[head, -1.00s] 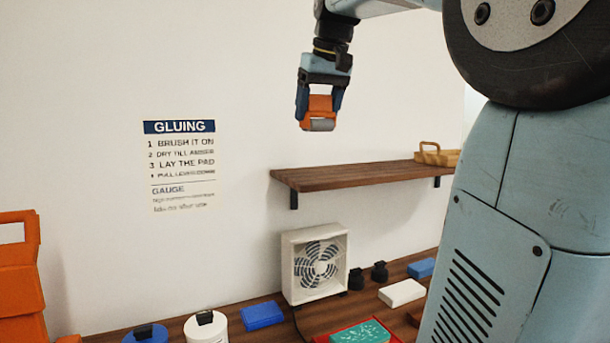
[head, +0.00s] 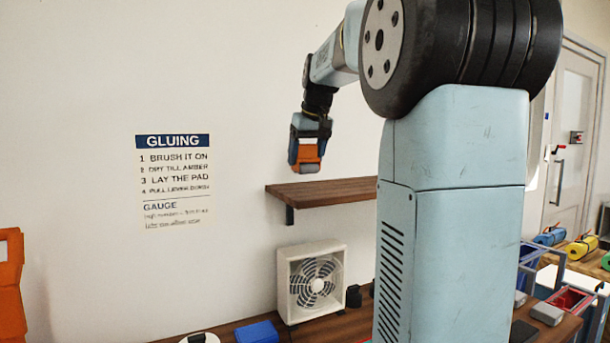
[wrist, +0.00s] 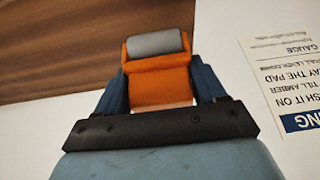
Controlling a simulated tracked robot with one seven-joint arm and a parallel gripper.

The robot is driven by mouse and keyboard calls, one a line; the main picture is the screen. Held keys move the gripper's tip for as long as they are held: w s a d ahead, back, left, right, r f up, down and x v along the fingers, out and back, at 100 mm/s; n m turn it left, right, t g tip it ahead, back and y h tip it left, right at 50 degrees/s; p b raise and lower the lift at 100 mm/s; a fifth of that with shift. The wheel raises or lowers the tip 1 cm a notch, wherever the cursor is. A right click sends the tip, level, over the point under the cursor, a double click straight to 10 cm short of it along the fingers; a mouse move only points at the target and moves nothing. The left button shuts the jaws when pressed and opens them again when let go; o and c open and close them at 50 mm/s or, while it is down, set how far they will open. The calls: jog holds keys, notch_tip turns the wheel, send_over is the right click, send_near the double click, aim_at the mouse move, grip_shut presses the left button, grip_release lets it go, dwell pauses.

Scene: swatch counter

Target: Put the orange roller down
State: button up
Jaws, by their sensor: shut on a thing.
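The orange roller (head: 307,153) has an orange body with a grey cylinder at its lower end. My gripper (head: 308,160) is shut on it and holds it in the air, in front of the white wall and above the level of the wooden shelf. In the wrist view my gripper (wrist: 160,95) has its two blue fingers on either side of the roller's orange body (wrist: 160,88). The grey cylinder (wrist: 155,43) points away from the palm there.
A wooden wall shelf (head: 318,194) is just below, its right part hidden behind my arm. A white box fan (head: 312,282) stands on the counter with a blue block (head: 257,333) beside it. Orange cases (head: 10,285) stand at the left. A gluing sign (head: 173,180) hangs on the wall.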

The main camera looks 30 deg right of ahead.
aim_at(306, 173)
jog(key=shift+w+d+f, duration=0.2)
jog(key=shift+w+f, duration=0.2)
jog(key=shift+f, duration=0.1)
jog(key=shift+w+d+f, duration=0.15)
jog(key=shift+w+f, duration=0.2)
jog(key=shift+f, duration=0.1)
jog(key=shift+w+f, duration=0.1)
jog(key=shift+f, duration=1.6)
jog(key=shift+f, duration=0.35)
